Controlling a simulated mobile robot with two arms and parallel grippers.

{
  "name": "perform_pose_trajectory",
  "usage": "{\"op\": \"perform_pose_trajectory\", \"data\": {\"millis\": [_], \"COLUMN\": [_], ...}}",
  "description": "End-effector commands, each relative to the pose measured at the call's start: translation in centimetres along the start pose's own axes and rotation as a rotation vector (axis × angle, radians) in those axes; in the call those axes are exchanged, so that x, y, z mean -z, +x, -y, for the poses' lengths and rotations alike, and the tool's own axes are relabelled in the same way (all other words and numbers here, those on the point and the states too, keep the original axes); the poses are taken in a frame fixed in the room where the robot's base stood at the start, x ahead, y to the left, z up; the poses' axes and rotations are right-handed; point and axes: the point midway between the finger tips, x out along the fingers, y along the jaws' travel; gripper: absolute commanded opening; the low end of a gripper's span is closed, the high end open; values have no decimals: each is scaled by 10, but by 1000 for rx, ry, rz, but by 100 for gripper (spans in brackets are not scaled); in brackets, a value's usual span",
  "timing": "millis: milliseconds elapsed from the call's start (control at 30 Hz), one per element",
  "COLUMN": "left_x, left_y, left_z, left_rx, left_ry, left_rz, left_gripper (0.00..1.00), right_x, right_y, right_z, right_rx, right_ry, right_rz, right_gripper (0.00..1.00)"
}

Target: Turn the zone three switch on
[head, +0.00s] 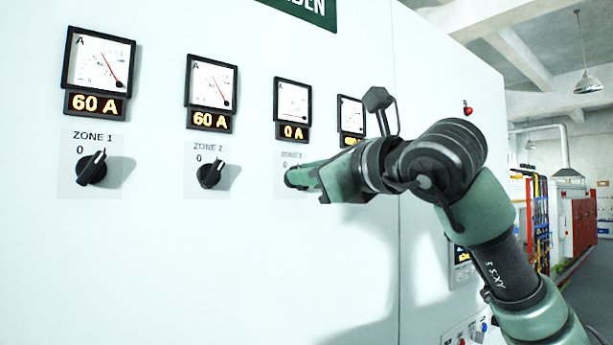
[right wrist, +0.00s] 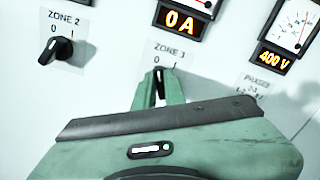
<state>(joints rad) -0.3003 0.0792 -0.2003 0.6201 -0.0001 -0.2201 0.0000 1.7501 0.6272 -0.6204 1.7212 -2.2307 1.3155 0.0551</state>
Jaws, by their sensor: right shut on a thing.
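The zone three switch (right wrist: 158,77) is a black rotary knob on a white label plate marked ZONE 3, under a display (head: 293,131) reading 0 A. My right gripper (head: 300,175) is shut on this knob, one finger on each side. In the right wrist view the knob stands about upright between the fingers (right wrist: 158,95). The gripper hides much of the knob and part of its label in the head view. The meter (head: 293,97) above it has its needle low. My left gripper is not in view.
The zone 1 knob (head: 91,168) and zone 2 knob (head: 210,174) sit to the left, both tilted to the right, under displays reading 60 A. A phase switch label (right wrist: 257,86) is to the right. A red button (head: 467,108) sits farther right on the cabinet.

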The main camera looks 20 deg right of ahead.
Motion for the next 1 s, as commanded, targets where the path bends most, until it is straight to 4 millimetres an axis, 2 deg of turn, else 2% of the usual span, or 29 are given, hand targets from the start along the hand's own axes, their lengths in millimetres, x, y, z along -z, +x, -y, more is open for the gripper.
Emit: {"op": "perform_pose_trajectory", "data": {"millis": [267,600,1000], "left_x": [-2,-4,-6], "left_y": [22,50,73], "left_z": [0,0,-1], "left_rx": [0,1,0], "left_ry": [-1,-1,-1], "left_rz": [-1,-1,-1], "left_gripper": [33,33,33], "right_x": [2,3,3], "right_y": [-1,-1,-1], "right_z": [0,2,6], "right_rx": [1,1,1], "right_ry": [171,488,827], "right_rz": [4,5,7], "right_gripper": [0,0,0]}}
